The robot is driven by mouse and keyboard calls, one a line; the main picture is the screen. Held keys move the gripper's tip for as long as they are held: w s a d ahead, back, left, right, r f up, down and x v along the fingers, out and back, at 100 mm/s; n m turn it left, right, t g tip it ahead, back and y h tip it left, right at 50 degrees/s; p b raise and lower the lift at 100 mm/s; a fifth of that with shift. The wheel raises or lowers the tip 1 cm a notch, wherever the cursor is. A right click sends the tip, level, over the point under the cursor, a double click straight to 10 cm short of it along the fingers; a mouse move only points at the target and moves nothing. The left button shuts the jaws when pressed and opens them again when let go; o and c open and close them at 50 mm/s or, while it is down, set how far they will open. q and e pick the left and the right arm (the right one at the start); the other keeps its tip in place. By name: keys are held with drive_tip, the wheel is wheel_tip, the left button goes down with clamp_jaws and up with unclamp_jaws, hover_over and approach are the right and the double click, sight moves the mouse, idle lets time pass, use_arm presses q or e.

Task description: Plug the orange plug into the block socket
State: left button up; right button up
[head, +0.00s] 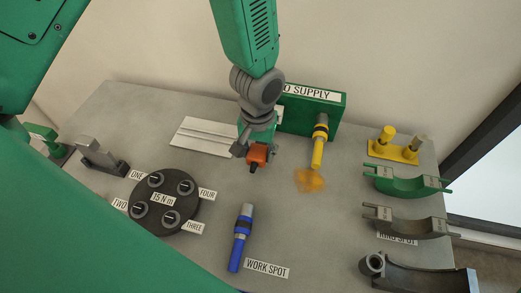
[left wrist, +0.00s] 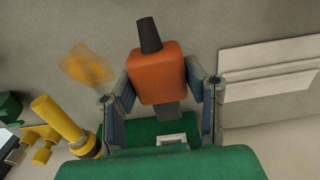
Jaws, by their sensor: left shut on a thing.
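My left gripper (head: 256,153) is shut on the orange plug (head: 257,156) and holds it over the middle of the table. In the left wrist view the orange plug (left wrist: 156,72) sits between the two fingers (left wrist: 162,88), its dark tip pointing away from the palm. A green block (head: 309,112) with a partly hidden label ending in "SUPPLY" stands at the back, just right of my left gripper. A yellow and black connector (head: 319,140) sticks out of its front. I cannot tell a free socket on the block. My right gripper is not in view.
A blue pipe piece (head: 241,237) lies near the work spot label (head: 267,270). A black dial disc (head: 164,203) is at the left. Yellow pegs (head: 394,147) and curved holders (head: 408,181) line the right. An orange smudge (head: 309,180) marks the clear grey table (head: 300,225).

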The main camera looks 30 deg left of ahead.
use_arm(q)
drive_tip(key=shift+d+r, duration=0.15)
drive_tip(key=shift+d, duration=0.25)
drive_tip(key=shift+w+d+p, duration=0.25)
drive_tip(key=shift+w+p, duration=0.05)
drive_tip(key=shift+w, duration=0.25)
drive_tip(key=w, duration=0.1)
drive_tip(key=w+a, duration=0.1)
drive_tip(key=w, duration=0.1)
drive_tip(key=shift+a, duration=0.3)
drive_tip(key=shift+w+d+r+p, duration=0.1)
drive_tip(key=shift+w+d+p, duration=0.15)
drive_tip(key=shift+w+p, duration=0.4)
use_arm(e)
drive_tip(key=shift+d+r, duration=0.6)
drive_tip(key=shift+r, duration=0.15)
use_arm(q)
drive_tip(key=shift+a, duration=0.35)
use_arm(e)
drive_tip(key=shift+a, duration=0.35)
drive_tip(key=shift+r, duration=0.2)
use_arm(q)
drive_tip(key=shift+d, duration=0.25)
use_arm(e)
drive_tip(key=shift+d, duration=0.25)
